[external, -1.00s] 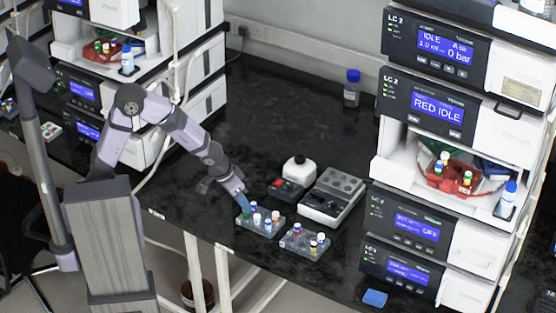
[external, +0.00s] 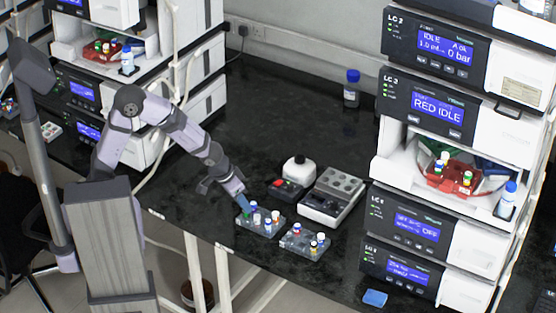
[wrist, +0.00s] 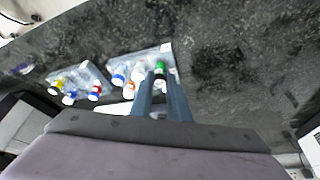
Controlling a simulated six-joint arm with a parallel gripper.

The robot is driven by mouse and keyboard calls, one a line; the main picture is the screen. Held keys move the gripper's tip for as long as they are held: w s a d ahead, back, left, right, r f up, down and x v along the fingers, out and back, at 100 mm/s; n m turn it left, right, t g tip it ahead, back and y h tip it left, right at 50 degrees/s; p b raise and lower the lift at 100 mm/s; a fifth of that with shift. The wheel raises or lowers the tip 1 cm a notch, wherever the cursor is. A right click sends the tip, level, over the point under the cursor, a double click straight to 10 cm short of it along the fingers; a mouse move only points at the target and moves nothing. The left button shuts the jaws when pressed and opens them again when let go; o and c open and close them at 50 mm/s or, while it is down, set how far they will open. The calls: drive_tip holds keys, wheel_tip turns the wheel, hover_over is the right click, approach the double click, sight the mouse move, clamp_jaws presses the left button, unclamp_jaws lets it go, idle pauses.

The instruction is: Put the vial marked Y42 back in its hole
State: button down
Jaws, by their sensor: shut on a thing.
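My gripper (external: 243,205) points down at the left end of the left clear rack (external: 262,234). In the wrist view its two blue fingers (wrist: 158,76) are close together, shut on a green-capped vial (wrist: 160,67). The vial is at the rack's end; the fingers hide its lower part, and I cannot tell whether it sits in a hole. Several vials with white, blue and orange caps stand in the same rack, which also shows in the wrist view (wrist: 150,52). No vial marking is readable, so I cannot tell which is Y42.
A second clear rack (external: 291,247) with several vials stands just right. Behind are a grey block device (external: 333,195) and a small white-topped device (external: 298,168). An instrument stack (external: 420,220) rises at right. A blue pad (external: 375,298) lies near the front edge.

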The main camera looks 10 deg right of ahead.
drive_tip(key=shift+f+b, duration=0.95)
drive_tip(key=shift+b, duration=0.1)
idle(0.6)
drive_tip(key=c, duration=1.3)
unclamp_jaws()
drive_tip(key=shift+r, duration=0.1)
drive_tip(key=shift+r+p, duration=0.5)
drive_tip(key=shift+r, duration=0.05)
drive_tip(key=shift+r+p, duration=1.95)
drive_tip(key=shift+r, duration=0.4)
